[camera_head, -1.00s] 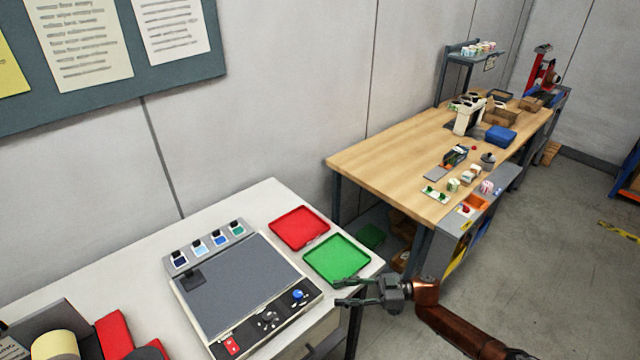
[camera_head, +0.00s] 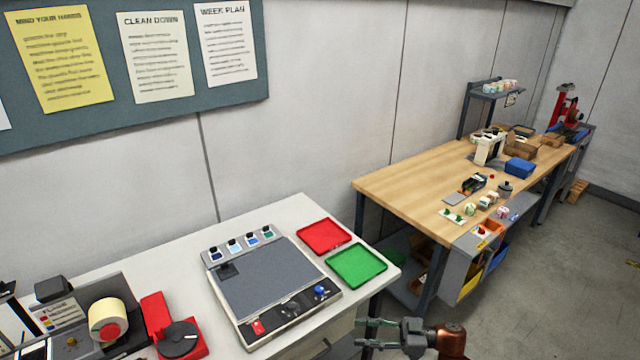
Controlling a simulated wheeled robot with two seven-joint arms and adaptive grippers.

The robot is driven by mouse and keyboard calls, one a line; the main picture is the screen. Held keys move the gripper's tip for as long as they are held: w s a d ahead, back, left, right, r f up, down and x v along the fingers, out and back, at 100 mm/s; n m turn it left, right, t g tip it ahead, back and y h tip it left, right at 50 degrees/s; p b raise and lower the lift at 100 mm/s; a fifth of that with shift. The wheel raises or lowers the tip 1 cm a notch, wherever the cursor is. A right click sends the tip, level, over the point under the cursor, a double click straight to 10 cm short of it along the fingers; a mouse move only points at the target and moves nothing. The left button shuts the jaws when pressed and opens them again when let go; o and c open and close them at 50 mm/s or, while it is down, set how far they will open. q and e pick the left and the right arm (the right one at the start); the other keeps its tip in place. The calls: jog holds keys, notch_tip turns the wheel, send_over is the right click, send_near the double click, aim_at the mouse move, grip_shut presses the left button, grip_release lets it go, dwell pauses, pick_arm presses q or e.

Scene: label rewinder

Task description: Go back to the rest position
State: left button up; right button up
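My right gripper (camera_head: 380,334) is at the bottom of the head view, in front of the white table's (camera_head: 300,207) right front corner. Its fingers are apart with nothing between them. It is clear of the green tray (camera_head: 357,264), which lies empty on the table beside the empty red tray (camera_head: 324,236). The grey flat-topped device (camera_head: 270,280) with a row of small colour pots stands left of the trays. My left gripper is not in view.
A label roll unit (camera_head: 108,320) and a red device with a dark disc (camera_head: 178,338) stand at the lower left. A wooden workbench (camera_head: 400,186) with small goods and a blue box (camera_head: 520,167) runs along the wall to the right. The floor (camera_head: 560,290) at the right is open.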

jog(key=w+d+f+m+t+h, duration=0.25)
jog(key=d+f+m+t, duration=0.2)
jog(key=f, duration=0.55)
jog(key=w+d+f+m+t+h, duration=0.1)
jog(key=d+f+m+t+h, duration=0.3)
jog(key=f, duration=0.6)
jog(key=s+d+f+m+h, duration=0.25)
jog(key=s+d+f, duration=0.25)
jog(key=f, duration=0.5)
jog(key=s+d+f+m+h, duration=0.1)
jog(key=s+d+f+h, duration=0.35)
jog(key=f, duration=0.55)
jog(key=s+d+f+m+g+h, duration=0.1)
jog(key=s+d+f+g+h, duration=0.15)
jog(key=s+f, duration=0.8)
jog(key=s+d+f+m+g+h, duration=0.1)
jog(key=s+d+f, duration=0.2)
jog(key=s+f, duration=0.75)
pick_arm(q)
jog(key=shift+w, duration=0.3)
pick_arm(e)
jog(key=s+a+f+g, duration=0.1)
jog(key=s+g, duration=0.2)
jog(key=s, duration=1.2)
jog(key=s+a+f+m+g+h, duration=0.1)
jog(key=s+g, duration=0.2)
jog(key=s, duration=1.3)
jog(key=shift+a+f, duration=0.25)
jog(key=shift+f, duration=0.15)
